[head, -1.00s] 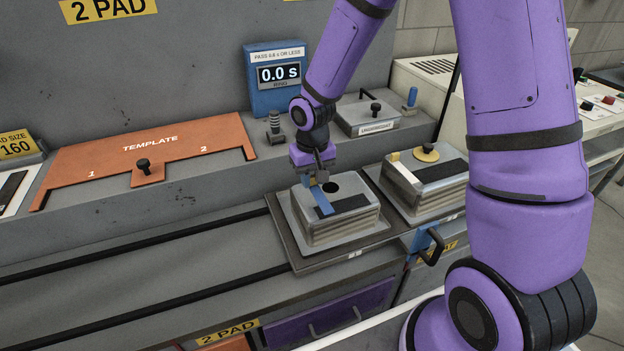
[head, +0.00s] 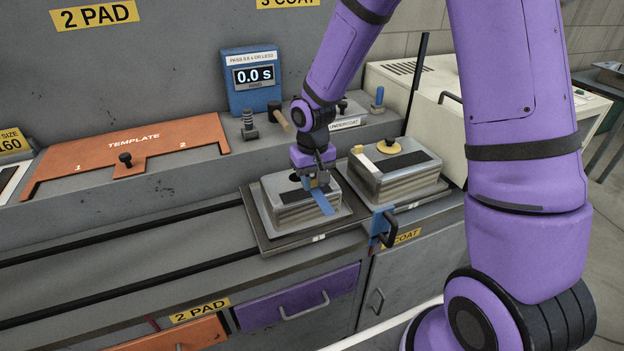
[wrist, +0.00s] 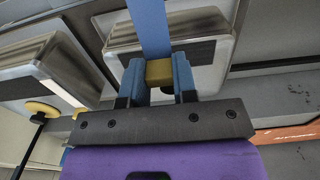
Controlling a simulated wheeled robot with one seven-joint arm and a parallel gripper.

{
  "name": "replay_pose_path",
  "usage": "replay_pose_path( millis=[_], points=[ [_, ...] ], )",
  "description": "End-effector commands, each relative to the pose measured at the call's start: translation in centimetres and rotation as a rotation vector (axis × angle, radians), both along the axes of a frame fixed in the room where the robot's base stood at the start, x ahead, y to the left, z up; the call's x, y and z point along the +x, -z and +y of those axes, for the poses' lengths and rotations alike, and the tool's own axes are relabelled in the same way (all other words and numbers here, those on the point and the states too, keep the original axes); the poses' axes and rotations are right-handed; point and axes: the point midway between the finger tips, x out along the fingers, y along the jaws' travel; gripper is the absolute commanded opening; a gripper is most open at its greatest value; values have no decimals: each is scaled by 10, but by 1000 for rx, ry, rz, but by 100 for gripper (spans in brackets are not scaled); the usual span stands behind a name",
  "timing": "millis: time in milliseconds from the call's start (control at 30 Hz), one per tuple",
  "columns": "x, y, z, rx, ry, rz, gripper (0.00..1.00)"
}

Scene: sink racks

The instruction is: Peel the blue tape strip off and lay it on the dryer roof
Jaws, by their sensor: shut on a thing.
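A blue tape strip (head: 323,203) slants down from my gripper, in front of the near side of a stepped grey block (head: 287,207). My gripper (head: 317,183) is shut over the right part of that block. In the wrist view the blue fingers (wrist: 159,80) are closed on a tan tab (wrist: 159,71), and the strip (wrist: 151,28) runs from it to the top edge. I cannot tell whether the strip touches the block. A cream cabinet with vents, likely the dryer, has a flat roof (head: 425,88) at the back right.
A black upright rod (head: 416,82) stands before the cream cabinet. A blue timer (head: 251,80) and orange template (head: 125,155) are behind and left.

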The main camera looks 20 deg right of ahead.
Motion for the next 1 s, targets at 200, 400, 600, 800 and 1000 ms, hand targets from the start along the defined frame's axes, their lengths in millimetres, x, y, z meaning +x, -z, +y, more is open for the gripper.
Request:
replay_pose_path(
  millis=[200,400,600,800,1000],
  points=[
    [0,-4,0,0,0,-2,0],
    [0,-14,0,0,0,-2,0],
    [0,-24,0,0,0,-2,0],
    [0,-34,0,0,0,-2,0],
    [0,-45,0,0,0,-1,0]
  ],
)
